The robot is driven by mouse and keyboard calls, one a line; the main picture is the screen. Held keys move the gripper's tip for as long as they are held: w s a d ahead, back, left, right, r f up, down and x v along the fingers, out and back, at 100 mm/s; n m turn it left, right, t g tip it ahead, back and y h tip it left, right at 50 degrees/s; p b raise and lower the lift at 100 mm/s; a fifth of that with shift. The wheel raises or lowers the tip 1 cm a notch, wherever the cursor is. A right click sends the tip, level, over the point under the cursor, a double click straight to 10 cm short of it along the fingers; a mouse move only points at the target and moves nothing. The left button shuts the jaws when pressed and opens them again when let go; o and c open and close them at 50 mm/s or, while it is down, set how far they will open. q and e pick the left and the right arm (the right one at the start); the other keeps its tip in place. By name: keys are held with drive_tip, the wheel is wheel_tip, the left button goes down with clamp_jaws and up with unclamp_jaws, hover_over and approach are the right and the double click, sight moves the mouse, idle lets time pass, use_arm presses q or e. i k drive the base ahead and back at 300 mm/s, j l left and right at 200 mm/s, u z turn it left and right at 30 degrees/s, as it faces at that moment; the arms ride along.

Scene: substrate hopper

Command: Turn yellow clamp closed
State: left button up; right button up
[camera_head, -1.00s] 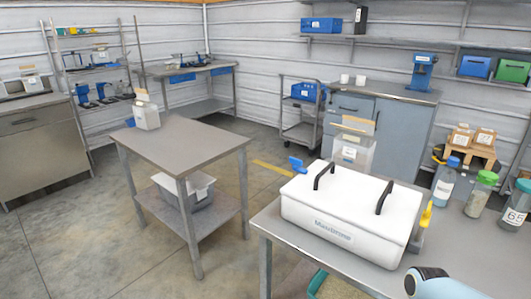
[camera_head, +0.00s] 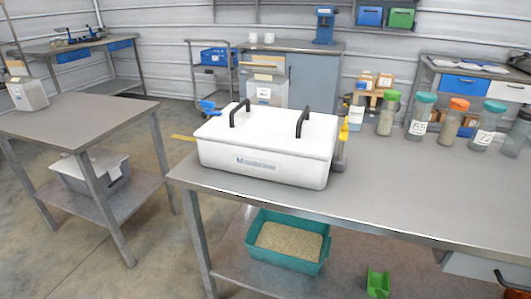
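The yellow clamp (camera_head: 344,130) stands upright at the right side of a white lidded hopper box (camera_head: 262,163) on the grey table. It is small in this view, and I cannot tell whether it is open or shut. A blue clamp (camera_head: 208,106) sticks out at the left side of the box. The box's lid is down and has two black handles. Neither of my grippers shows in the head view.
The table (camera_head: 420,185) is clear to the right of the box. Several lidded jars stand along its back edge, including an orange-lidded jar (camera_head: 453,122). A teal bin (camera_head: 283,246) of grain sits on the lower shelf. Another table (camera_head: 75,118) stands at left.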

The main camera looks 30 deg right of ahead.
sight(343, 133)
drive_tip(key=z, duration=1.45)
